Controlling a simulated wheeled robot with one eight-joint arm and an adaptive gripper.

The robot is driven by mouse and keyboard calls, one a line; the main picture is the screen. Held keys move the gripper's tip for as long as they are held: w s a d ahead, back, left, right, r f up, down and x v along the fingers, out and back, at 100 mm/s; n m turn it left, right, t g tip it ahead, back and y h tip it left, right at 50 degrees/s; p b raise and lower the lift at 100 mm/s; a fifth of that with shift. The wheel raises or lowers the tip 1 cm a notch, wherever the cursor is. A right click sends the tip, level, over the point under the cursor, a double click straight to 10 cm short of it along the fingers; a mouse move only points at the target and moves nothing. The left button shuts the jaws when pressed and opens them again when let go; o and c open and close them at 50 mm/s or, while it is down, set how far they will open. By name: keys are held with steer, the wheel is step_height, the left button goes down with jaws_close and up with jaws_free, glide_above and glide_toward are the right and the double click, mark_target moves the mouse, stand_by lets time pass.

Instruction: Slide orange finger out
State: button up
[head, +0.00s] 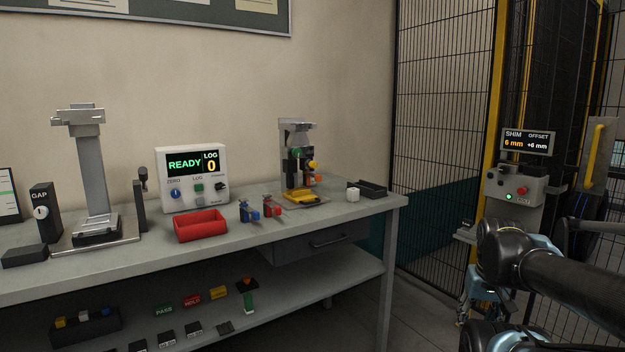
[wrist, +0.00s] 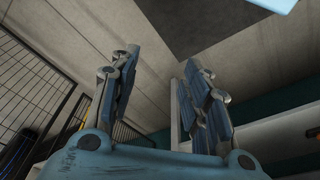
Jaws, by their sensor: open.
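No part clearly recognisable as the orange finger shows. A small orange piece (head: 319,178) sticks out at the right of the grey stand fixture (head: 294,128), low on it and above its yellow base part (head: 300,197). Whether this is the finger I cannot tell. A yellow knob (head: 313,164) sits just above it, and a green part is on the fixture's upper front. My gripper (wrist: 158,68) is open and empty in the wrist view, its two blue fingers spread apart. In the head view my arm is at the lower right, well away from the bench fixture.
The bench (head: 347,207) also holds a red tray (head: 200,226), blue and red small parts, a white cube (head: 353,194), a black tray (head: 373,188) and a READY display (head: 191,178). A control box (head: 515,190) reading 6 mm stands near my arm, beside the mesh fence (head: 440,110).

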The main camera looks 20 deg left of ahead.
mark_target(320, 177)
steer(key=shift+c, duration=0.3)
steer(key=shift+s+a+r, duration=0.1)
steer(key=shift+s+r, duration=0.1)
steer(key=w+a+r+n+t+y, duration=0.2)
steer(key=w+a+r+n+y, duration=0.15)
steer(key=w+a+r, duration=0.6)
steer(key=w+a+r+n+t+y, duration=0.35)
steer(key=w+a+y, duration=0.2)
steer(key=a, duration=0.65)
steer(key=w+a+r+n+t+y, duration=0.2)
steer(key=w+a+r+n+y, duration=0.15)
steer(key=w+a+r, duration=0.6)
steer(key=w+a, duration=0.5)
steer(key=a, duration=0.1)
steer(key=w+a+t, duration=0.1)
steer(key=w+a, duration=0.4)
steer(key=a, duration=0.2)
steer(key=w+a+m+t+y, duration=0.1)
steer(key=w+a, duration=0.4)
steer(key=a, duration=0.2)
steer(key=shift+w+r, duration=0.1)
steer(key=shift+w, duration=0.3)
jaws_close()
